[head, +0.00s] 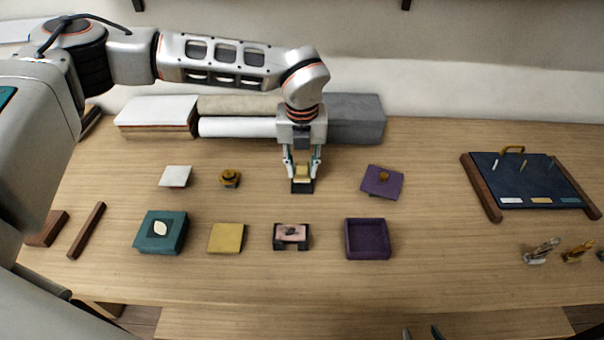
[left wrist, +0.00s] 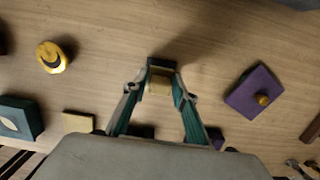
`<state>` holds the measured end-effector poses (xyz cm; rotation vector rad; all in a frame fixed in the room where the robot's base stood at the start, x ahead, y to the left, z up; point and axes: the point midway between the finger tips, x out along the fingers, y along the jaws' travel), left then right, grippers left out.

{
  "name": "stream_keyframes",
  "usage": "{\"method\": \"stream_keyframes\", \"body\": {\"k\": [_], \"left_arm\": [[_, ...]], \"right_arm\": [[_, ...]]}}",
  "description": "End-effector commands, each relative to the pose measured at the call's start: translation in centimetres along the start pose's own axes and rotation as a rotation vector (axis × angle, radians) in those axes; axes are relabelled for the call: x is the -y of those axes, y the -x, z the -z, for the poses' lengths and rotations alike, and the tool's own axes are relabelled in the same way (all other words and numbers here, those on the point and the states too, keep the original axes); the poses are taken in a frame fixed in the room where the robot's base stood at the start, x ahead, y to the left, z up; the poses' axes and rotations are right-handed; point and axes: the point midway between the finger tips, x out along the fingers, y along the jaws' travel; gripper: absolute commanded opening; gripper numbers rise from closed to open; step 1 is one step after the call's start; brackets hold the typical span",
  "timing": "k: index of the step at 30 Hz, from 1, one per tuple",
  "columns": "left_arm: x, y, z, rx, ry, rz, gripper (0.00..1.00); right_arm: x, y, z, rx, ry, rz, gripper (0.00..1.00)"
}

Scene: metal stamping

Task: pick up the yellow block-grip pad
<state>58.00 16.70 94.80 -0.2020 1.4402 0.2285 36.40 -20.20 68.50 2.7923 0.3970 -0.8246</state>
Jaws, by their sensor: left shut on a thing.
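The yellow block-grip pad (head: 302,174) has a yellow block on a dark base. My left gripper (head: 302,170) points down from above, with one finger on each side of the yellow block, and is shut on it. In the left wrist view the yellow block (left wrist: 160,86) sits between the teal-edged fingers, with the dark base showing beyond it. I cannot tell whether the base touches the table. Two dark tips of my right gripper (head: 422,332) show at the bottom edge of the head view, apart and with nothing between them.
In front are a teal box (head: 160,232), yellow plate (head: 226,238), pink-topped stand (head: 292,236) and purple tray (head: 368,239). Rolls and blocks (head: 240,127) stand behind.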

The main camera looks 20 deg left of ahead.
Motion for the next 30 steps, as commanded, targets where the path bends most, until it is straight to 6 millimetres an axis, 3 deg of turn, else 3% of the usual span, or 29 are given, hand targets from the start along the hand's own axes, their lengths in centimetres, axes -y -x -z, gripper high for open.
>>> {"method": "stream_keyframes", "body": {"k": [12, 16, 22, 30], "left_arm": [[0.1, 10.9, -1.4, 0.005, 0.002, 0.002, 0.09], [0.0, 13.7, -1.8, 0.004, 0.002, 0.001, 0.09], [0.0, 16.3, -2.0, 0.001, 0.002, 0.001, 0.09], [0.0, 17.1, -2.1, 0.0, 0.0, 0.0, 0.09]], "right_arm": [[0.1, -0.5, -0.7, -0.002, -0.001, 0.0, 0.4], [0.1, -0.6, -0.9, -0.001, -0.001, 0.0, 0.4], [0.2, -0.6, -1.1, 0.002, -0.001, 0.001, 0.4], [0.2, -0.6, -1.2, 0.004, -0.001, 0.001, 0.4]]}}
